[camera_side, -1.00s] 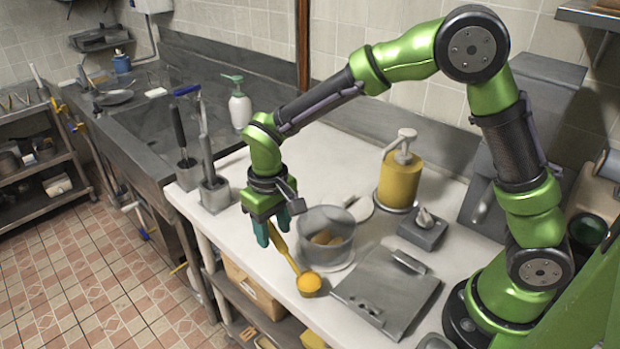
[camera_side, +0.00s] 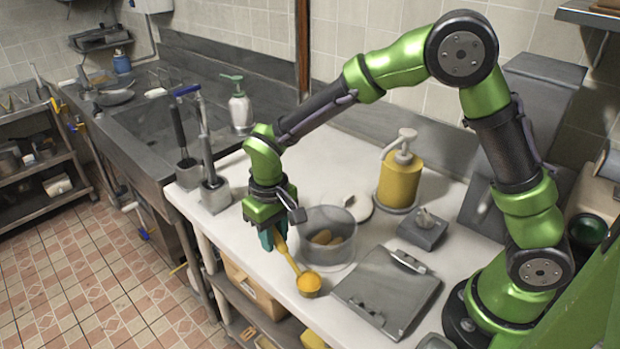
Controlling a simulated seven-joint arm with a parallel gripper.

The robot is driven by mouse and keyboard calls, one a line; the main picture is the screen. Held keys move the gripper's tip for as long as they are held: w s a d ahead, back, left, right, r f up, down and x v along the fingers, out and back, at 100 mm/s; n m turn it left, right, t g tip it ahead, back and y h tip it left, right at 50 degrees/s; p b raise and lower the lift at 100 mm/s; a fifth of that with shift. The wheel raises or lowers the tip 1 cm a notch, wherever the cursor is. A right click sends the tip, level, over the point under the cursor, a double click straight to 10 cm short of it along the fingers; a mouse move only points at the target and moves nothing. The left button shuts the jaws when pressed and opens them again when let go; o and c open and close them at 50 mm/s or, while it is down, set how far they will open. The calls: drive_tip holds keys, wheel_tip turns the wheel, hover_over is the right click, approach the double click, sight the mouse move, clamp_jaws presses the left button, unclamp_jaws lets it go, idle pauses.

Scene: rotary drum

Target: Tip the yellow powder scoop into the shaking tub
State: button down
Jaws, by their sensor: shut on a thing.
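My gripper (camera_side: 273,238) is shut on the handle of the yellow scoop (camera_side: 290,258). The scoop slants down to the right, and its round bowl (camera_side: 309,283) is level-looking and full of yellow powder. The bowl is in front of the tub, close to the white counter; I cannot tell if it touches. The shaking tub (camera_side: 340,250) is a clear, open, round container just right of my gripper. Several tan pieces lie inside it. The bowl is outside the tub and nearer the camera.
A grey flat scale-like plate (camera_side: 385,290) lies right of the tub. A yellow pump bottle (camera_side: 400,180) and a small grey block (camera_side: 422,232) stand behind it. Holders with upright tools (camera_side: 213,195) stand to the left. The white counter's front edge (camera_side: 240,260) is close to my gripper.

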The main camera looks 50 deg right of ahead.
drive_tip(key=shift+r, duration=2.85)
wheel_tip(320, 180, up, 13)
drive_tip(key=w+d, duration=1.1)
wheel_tip(320, 180, down, 5)
drive_tip(key=s+r+t, duration=0.2)
drive_tip(key=s+t, duration=0.4)
drive_tip(key=s, duration=0.1)
drive_tip(key=s+r+t, duration=0.3)
drive_tip(key=s+t, duration=0.4)
drive_tip(key=s, duration=0.1)
drive_tip(key=shift+a, duration=0.25)
